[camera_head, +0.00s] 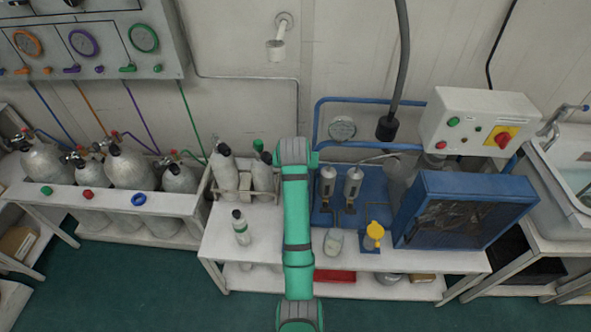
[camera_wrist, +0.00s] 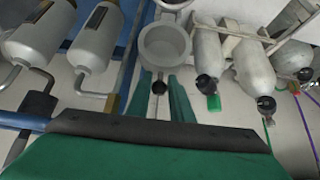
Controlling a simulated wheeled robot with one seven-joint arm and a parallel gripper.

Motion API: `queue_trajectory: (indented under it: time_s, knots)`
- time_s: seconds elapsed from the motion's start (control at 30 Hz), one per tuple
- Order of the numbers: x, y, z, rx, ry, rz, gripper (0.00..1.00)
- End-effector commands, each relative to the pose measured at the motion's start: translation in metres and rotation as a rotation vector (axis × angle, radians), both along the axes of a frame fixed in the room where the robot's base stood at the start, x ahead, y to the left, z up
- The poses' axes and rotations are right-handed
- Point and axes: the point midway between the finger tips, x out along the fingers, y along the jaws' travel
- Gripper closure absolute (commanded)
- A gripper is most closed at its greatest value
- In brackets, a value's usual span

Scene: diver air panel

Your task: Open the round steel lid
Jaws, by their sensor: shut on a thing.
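The round steel lid (camera_wrist: 165,48) is at the top centre of the wrist view, a grey round piece with a thick rim and a hollow-looking face. A small dark knob (camera_wrist: 159,87) on a thin stem sits at its near edge. My gripper (camera_wrist: 161,92) has its green fingers on either side of this knob and is shut on it. How far the lid stands open I cannot tell. In the head view my green arm covers the lid and the gripper.
Steel filter cylinders (camera_head: 328,184) on a blue base stand right of my arm, with a blue caged unit (camera_head: 464,210) beyond. Left are a rack of grey bottles (camera_head: 223,166) and a lone bottle (camera_head: 241,228). A yellow-topped item (camera_head: 374,232) stands near the bench front.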

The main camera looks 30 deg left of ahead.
Motion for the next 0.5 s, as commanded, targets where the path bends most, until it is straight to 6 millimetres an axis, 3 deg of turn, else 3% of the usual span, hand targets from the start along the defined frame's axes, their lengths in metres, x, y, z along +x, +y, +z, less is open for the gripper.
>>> queue_trajectory:
  time_s: [0.5]
  knots:
    - [0.012, 0.008, -0.007, 0.002, -0.003, 0.004, 1.0]
